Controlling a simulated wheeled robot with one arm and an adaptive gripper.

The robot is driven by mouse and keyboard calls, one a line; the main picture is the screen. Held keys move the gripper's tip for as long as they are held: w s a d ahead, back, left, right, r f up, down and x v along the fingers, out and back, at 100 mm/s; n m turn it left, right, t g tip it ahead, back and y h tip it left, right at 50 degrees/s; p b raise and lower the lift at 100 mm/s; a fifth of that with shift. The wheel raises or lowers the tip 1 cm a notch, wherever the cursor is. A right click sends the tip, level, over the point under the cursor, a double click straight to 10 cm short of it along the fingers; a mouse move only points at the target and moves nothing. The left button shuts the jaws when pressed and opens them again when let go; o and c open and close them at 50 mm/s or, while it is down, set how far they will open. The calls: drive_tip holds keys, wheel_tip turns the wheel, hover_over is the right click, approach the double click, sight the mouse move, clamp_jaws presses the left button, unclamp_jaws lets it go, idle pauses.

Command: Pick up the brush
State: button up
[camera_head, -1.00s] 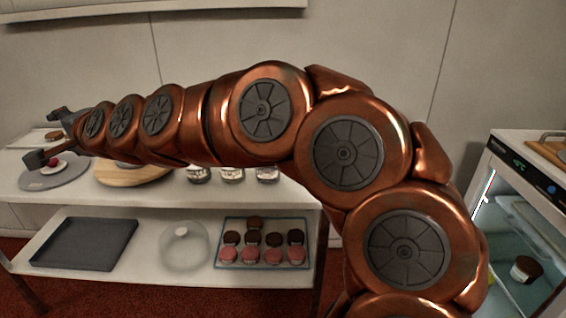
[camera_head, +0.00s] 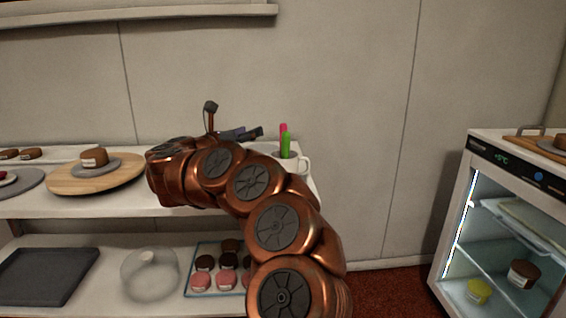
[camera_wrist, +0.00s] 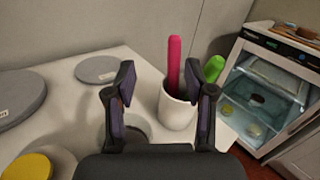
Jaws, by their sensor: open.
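A white mug (camera_head: 302,164) stands at the right end of the counter top and holds a pink handle (camera_head: 283,129) and a green handle (camera_head: 286,146). The wrist view shows the mug (camera_wrist: 175,112) with the pink handle (camera_wrist: 175,62) and the green handle (camera_wrist: 213,68) standing up. I cannot tell which handle belongs to the brush; the lower ends are hidden in the mug. My gripper (camera_head: 234,119) is open and empty, just left of the mug. In the wrist view, its fingers (camera_wrist: 160,74) spread in front of the mug, with the right finger overlapping its right side.
A wooden turntable (camera_head: 70,184) with a cake on a grey disc stands left of my arm. The lower shelf holds a dark tray (camera_head: 45,277), a glass dome (camera_head: 150,278) and a tray of small cakes. An open-fronted lit fridge (camera_head: 455,225) stands at the right.

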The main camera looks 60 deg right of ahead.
sight(281, 130)
drive_tip(key=shift+m+g, duration=0.6)
drive_tip(key=shift+g, duration=0.1)
drive_tip(key=shift+s+d+f+p, duration=0.3)
drive_tip(key=shift+s+d+p, duration=0.45)
drive_tip(key=shift+d, duration=1.4)
drive_tip(key=shift+s+d+f+p, duration=0.3)
drive_tip(key=shift+d+p, duration=0.8)
drive_tip(key=shift+d, duration=1)
drive_tip(key=shift+s+d+f+p, duration=0.25)
drive_tip(key=shift+s+d+p, duration=0.5)
drive_tip(key=shift+d, duration=1.4)
drive_tip(key=shift+w, duration=0.2)
clamp_jaws()
